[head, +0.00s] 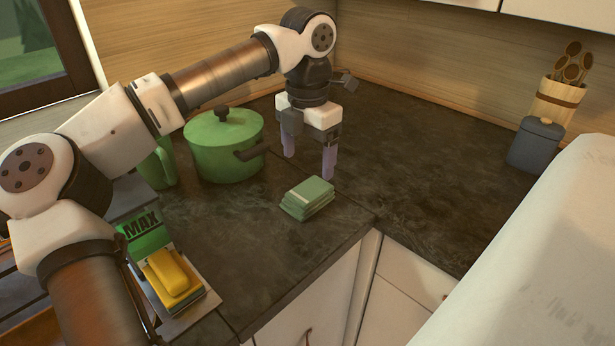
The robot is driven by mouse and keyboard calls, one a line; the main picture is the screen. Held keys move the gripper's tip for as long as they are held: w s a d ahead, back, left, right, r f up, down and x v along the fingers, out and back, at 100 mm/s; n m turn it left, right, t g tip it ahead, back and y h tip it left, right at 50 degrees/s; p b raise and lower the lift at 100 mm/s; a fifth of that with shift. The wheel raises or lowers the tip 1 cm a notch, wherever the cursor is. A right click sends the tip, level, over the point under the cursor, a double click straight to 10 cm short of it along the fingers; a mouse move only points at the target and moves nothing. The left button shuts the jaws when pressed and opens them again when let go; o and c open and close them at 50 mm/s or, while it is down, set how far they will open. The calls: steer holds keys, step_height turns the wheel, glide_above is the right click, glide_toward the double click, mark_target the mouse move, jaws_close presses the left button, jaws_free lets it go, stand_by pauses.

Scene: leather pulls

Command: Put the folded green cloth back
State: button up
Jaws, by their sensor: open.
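The folded green cloth (307,199) lies on the dark stone counter near its front corner, as a small layered stack. My gripper (309,165) is open and empty, pointing down, with its two purple-grey fingers apart. In the picture it is just above and behind the cloth, and it does not hold it. The exact gap in height and depth cannot be told from this one view.
A green lidded pot (224,146) stands left of my gripper. A yellow item (172,278) and a green "MAX" box (146,236) sit at lower left. A blue-grey jar (536,146) and a wooden utensil holder (557,101) stand at right. The counter (420,160) between is clear.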

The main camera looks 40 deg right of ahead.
steer(key=shift+r, duration=2.35)
steer(key=shift+f, duration=0.1)
